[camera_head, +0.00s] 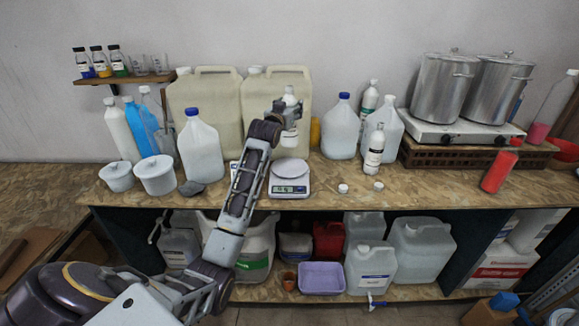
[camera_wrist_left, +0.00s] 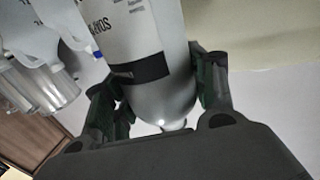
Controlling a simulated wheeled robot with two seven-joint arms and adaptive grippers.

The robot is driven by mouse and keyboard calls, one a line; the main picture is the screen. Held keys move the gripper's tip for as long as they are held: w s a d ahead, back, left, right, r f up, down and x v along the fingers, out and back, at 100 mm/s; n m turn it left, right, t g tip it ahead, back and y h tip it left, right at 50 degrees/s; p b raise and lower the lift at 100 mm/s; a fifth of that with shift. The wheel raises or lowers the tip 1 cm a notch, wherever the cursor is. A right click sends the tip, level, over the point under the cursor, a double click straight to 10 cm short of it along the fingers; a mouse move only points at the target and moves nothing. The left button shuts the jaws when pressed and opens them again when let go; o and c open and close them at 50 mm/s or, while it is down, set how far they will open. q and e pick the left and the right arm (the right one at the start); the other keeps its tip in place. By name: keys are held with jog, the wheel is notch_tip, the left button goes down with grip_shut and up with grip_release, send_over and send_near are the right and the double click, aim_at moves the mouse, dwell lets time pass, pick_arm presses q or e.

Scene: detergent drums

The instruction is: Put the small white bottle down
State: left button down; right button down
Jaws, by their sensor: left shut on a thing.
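The small white bottle (camera_head: 289,137) is in my left gripper (camera_head: 287,113), held upright in front of the large beige canisters and, in the picture, above the weighing scale (camera_head: 290,189). The gripper's fingers cover part of its middle. In the left wrist view the bottle (camera_wrist_left: 138,50) has a dark label band and sits between the two fingers of the left gripper (camera_wrist_left: 158,90), which are shut on it. The gap between the bottle's base and the scale is hard to judge. My right gripper is in neither view.
A similar white bottle (camera_head: 374,150) stands to the right, with two small white caps (camera_head: 343,188) lying near it. A clear jug with a blue cap (camera_head: 200,150) and white tubs (camera_head: 155,175) stand left. Bare bench top (camera_head: 430,185) shows at the front right.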

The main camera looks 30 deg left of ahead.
aim_at(290, 132)
pick_arm(q)
notch_tip(290, 132, down, 6)
jog(key=shift+r, duration=0.1)
jog(key=shift+f, duration=0.45)
jog(key=shift+f+p, duration=0.35)
jog(key=shift+f, duration=1.2)
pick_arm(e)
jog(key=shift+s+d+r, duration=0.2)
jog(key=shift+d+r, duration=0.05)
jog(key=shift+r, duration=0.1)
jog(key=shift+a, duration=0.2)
